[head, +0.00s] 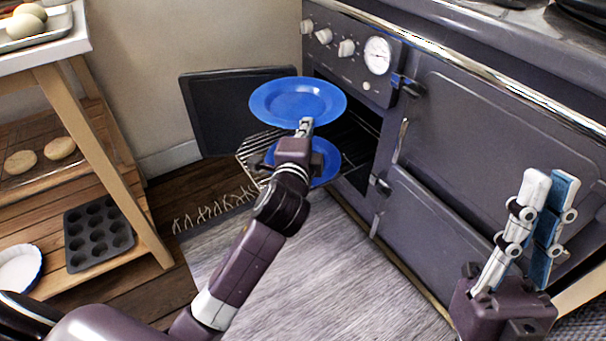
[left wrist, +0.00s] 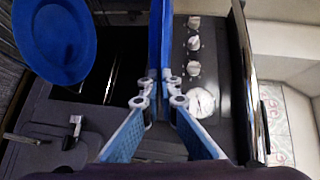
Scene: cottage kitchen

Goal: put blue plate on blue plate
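A blue plate (head: 298,100) is held in the air in front of the open oven. My left gripper (head: 305,126) is shut on its near rim. In the left wrist view the held plate (left wrist: 160,35) shows edge-on between the fingertips (left wrist: 162,82). A second blue plate (head: 326,152) lies on the pulled-out oven rack, below the held plate and partly hidden by my left gripper. This second plate (left wrist: 55,40) also shows at the upper left of the left wrist view. My right gripper (head: 549,182) is open and empty at the right, in front of the stove.
The wire oven rack (head: 252,148) sticks out of the oven, with the open oven door (head: 215,110) to its left. The dark stove front (head: 480,140) fills the right. A wooden shelf unit (head: 105,150) with a muffin tin (head: 98,232) stands at the left. A grey rug covers the floor.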

